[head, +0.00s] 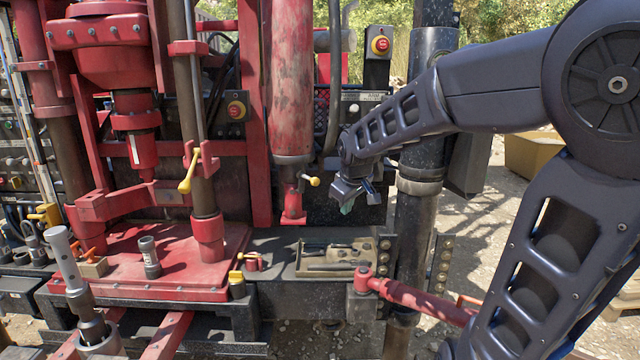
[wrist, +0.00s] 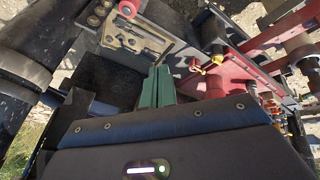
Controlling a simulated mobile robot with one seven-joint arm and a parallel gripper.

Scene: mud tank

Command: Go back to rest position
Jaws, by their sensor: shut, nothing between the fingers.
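My gripper (head: 349,205) hangs from the end of my arm in the head view, in front of the red and black rig and above a tan tray of tools. Its fingers point down and are shut with nothing between them. In the wrist view the green fingertips (wrist: 157,88) lie side by side over the dark deck. The tan tool tray (head: 340,258) lies below the gripper, apart from it; it also shows in the wrist view (wrist: 152,40).
A thick dark post (head: 412,225) stands right beside the gripper. A red cylinder (head: 292,90) hangs to its left. Red emergency buttons (head: 381,45) sit on the rig. A red bar (head: 420,298) runs low at the right. Open gravel (head: 480,205) lies right of the post.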

